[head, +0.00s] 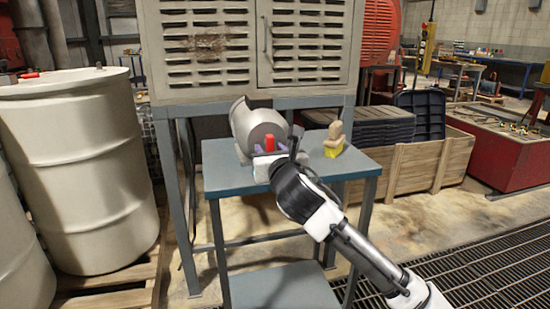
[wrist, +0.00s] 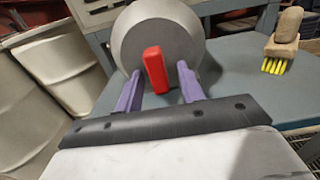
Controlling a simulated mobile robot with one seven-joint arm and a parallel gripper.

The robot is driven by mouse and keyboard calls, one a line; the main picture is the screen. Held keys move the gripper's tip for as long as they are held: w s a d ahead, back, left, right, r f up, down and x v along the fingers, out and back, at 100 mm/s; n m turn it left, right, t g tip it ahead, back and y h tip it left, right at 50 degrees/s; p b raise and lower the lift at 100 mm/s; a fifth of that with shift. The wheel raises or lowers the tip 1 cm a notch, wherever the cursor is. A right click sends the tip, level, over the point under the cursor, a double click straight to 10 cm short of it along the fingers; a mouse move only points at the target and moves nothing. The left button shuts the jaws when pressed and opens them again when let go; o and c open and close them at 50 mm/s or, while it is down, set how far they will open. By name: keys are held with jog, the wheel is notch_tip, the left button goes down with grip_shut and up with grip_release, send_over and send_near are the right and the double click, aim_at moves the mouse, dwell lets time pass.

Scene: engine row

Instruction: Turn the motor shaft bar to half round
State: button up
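The motor (head: 256,126) is a grey cylinder lying on the blue table (head: 222,178), its round end face toward my gripper. It also shows in the wrist view (wrist: 190,38). The red shaft bar (wrist: 156,69) stands out from the middle of that face, close to upright with a slight tilt. It shows small in the head view (head: 269,143). My gripper (wrist: 160,86) is open, with one purple finger on each side of the bar. I see gaps between the bar and both fingers; the right gap looks wider. The fingers' exact depth along the bar is unclear.
A brush (head: 335,140) with yellow bristles and a tan handle stands on the table to the right. A vented metal cabinet (head: 255,45) rises behind the table. A white drum (head: 80,165) stands left, and a wooden crate (head: 410,165) stands right.

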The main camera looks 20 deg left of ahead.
jog(key=v, duration=1.3)
jog(key=shift+s+d, duration=0.2)
